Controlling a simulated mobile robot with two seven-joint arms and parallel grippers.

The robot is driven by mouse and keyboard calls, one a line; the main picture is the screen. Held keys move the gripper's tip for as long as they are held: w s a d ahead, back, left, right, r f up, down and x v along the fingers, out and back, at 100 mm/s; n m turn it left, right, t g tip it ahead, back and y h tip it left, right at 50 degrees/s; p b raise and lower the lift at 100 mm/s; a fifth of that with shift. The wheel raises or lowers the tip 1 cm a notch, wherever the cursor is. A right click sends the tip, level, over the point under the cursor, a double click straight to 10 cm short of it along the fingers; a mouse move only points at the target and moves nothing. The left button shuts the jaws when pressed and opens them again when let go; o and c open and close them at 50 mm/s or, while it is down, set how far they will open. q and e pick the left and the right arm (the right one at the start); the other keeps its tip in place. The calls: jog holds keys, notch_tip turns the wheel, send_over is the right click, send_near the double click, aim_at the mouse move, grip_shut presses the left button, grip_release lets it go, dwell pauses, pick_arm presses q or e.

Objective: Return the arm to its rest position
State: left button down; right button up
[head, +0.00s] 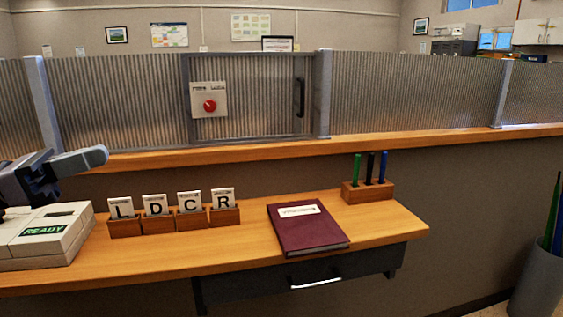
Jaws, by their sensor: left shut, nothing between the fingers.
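My left gripper (98,156) comes in from the left edge, above the white machine on the desk. It points right, and its grey fingers are shut with nothing held. It is apart from the letter cards and in front of the ribbed glass screen. Most of my left arm lies outside the picture. My right gripper does not show.
A white machine (75,228) reading READY sits below the gripper on the wooden desk (190,258). Several letter-card holders (158,224), a maroon book (305,230) and a pen block (367,192) stand rightward. The ribbed screen (120,100) rises behind. A bin (537,280) stands at right.

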pick_arm(q)
jog(key=d+f+n+t+y+p, duration=0.35)
jog(key=f+n+t+y, duration=0.7)
jog(key=f+n, duration=1.65)
jog(key=s+d+f+n+g+y, duration=0.2)
jog(key=s+f+n+g, duration=0.2)
jog(key=s+f+n, duration=0.5)
jog(key=s+d+f+n+g+y+p, duration=0.1)
jog(key=s+d+f+n+g+y, duration=0.2)
jog(key=s+f+n, duration=0.7)
jog(key=shift+s+d+n+g, duration=0.25)
jog(key=shift+s+g, duration=0.4)
jog(key=shift+s, duration=0.5)
jog(key=shift+a+y, duration=0.1)
jog(key=shift+y, duration=0.15)
